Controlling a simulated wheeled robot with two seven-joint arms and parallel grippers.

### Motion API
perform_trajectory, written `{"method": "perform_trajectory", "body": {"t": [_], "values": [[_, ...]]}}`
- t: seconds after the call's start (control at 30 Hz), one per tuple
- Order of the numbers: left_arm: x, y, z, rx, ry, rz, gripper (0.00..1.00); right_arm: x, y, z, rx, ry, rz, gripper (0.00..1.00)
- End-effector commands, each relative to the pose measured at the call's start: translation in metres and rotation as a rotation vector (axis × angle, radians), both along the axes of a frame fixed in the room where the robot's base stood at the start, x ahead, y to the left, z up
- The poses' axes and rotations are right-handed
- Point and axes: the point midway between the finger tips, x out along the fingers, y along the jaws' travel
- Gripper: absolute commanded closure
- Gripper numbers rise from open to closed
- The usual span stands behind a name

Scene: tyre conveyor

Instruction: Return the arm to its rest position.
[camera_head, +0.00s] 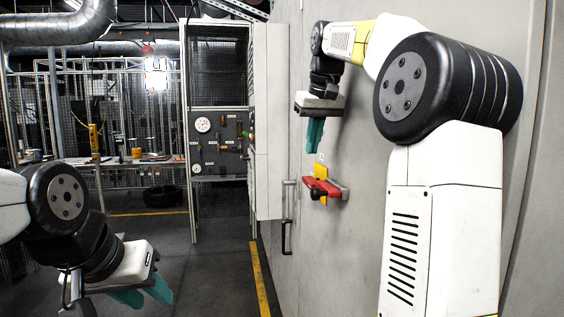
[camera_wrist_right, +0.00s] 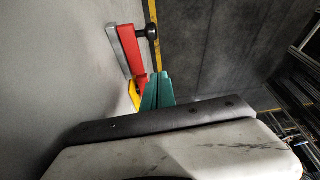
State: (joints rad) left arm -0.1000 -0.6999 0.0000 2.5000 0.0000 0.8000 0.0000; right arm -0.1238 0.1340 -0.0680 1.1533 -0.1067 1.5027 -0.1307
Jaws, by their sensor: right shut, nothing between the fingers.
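My right arm reaches across the right side of the head view. My right gripper (camera_head: 314,148) has its teal fingers together, pointing down, with nothing between them. It hangs just above a red and yellow latch (camera_head: 322,186) on the grey wall. In the right wrist view the shut fingers (camera_wrist_right: 158,88) appear beside the red latch arm (camera_wrist_right: 132,55), which has a black knob; contact cannot be told. My left gripper (camera_head: 146,296) is at the lower left of the head view, its teal fingers apart and empty.
A gauge cabinet (camera_head: 218,150) stands beyond. A tyre (camera_head: 163,196) lies at the back. The floor ahead, with a yellow line (camera_head: 260,280), is clear.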

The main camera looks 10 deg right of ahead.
Motion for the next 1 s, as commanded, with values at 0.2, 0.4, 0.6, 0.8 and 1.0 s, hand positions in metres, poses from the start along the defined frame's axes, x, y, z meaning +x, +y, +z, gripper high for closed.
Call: {"method": "perform_trajectory", "body": {"t": [0.2, 0.4, 0.6, 0.8, 1.0], "values": [[0.0, 0.0, 0.0, 0.0, 0.0, 0.0, 0.64, -0.055, 0.007, -0.024, 0.046, -0.041, -0.005, 1.0], [0.0, 0.0, 0.0, 0.0, 0.0, 0.0, 0.64, -0.13, 0.024, -0.078, 0.103, -0.099, -0.017, 1.0], [0.0, 0.0, 0.0, 0.0, 0.0, 0.0, 0.64, -0.201, 0.042, -0.149, 0.151, -0.147, -0.04, 1.0], [0.0, 0.0, 0.0, 0.0, 0.0, 0.0, 0.64, -0.242, 0.052, -0.199, 0.174, -0.172, -0.058, 1.0], [0.0, 0.0, 0.0, 0.0, 0.0, 0.0, 0.64, -0.25, 0.054, -0.211, 0.18, -0.177, -0.064, 1.0]]}}
